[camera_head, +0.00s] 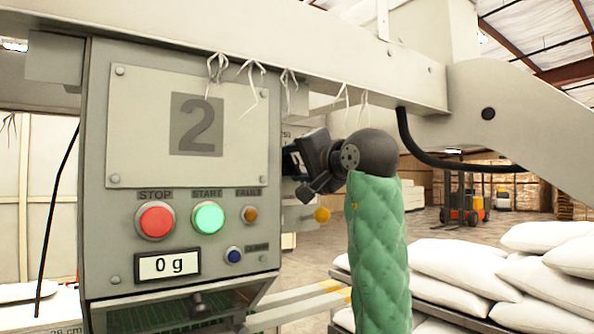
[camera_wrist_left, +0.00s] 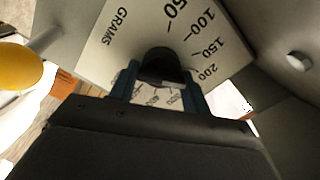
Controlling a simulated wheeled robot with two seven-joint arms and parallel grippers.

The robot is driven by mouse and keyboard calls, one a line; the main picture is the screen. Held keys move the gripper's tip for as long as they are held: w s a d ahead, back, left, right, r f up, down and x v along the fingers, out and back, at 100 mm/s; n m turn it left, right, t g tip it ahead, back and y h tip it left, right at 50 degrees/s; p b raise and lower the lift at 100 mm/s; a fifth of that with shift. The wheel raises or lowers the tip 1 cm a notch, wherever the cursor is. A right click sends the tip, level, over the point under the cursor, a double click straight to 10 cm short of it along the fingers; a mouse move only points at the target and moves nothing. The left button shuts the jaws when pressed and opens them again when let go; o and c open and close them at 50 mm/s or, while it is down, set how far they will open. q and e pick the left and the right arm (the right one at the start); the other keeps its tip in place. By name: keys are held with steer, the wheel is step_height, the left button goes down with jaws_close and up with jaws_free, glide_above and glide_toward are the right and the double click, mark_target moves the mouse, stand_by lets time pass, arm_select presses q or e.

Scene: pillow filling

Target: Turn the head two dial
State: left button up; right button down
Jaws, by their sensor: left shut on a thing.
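The head two control box (camera_head: 190,110) bears a large "2" and stands at the left of the head view. The dial's pale scale plate (camera_wrist_left: 115,40) shows "GRAMS" and numbers including 100, 150 and 200 in the left wrist view. The black dial knob (camera_wrist_left: 160,64) sits on the plate. My left gripper (camera_wrist_left: 158,88) has its two blue fingers on either side of the knob and is shut on it. In the head view my left gripper (camera_head: 300,160) reaches the right side of the box, and the dial is mostly hidden there. My right gripper is out of view.
The box front has a red STOP button (camera_head: 155,220), a lit green START button (camera_head: 209,218) and a display (camera_head: 168,265) reading "0 g". A yellow knob (camera_wrist_left: 20,68) is close to the dial. White pillows (camera_head: 470,275) are stacked at the right.

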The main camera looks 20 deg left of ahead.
arm_select(q)
steer(key=shift+f, duration=0.2)
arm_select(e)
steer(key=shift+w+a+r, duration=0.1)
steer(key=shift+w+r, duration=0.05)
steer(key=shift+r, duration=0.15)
arm_select(q)
steer(key=o, duration=1)
steer(key=shift+r, duration=0.1)
steer(key=shift+c, duration=0.2)
steer(key=shift+s+d, duration=0.1)
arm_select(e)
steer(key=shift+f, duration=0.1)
arm_select(q)
steer(key=shift+s+d+b, duration=0.15)
steer(key=shift+d+b, duration=0.05)
steer(key=shift+b, duration=0.1)
steer(key=b+v, duration=0.2)
steer(key=v, duration=0.5)
steer(key=shift+b, duration=0.4)
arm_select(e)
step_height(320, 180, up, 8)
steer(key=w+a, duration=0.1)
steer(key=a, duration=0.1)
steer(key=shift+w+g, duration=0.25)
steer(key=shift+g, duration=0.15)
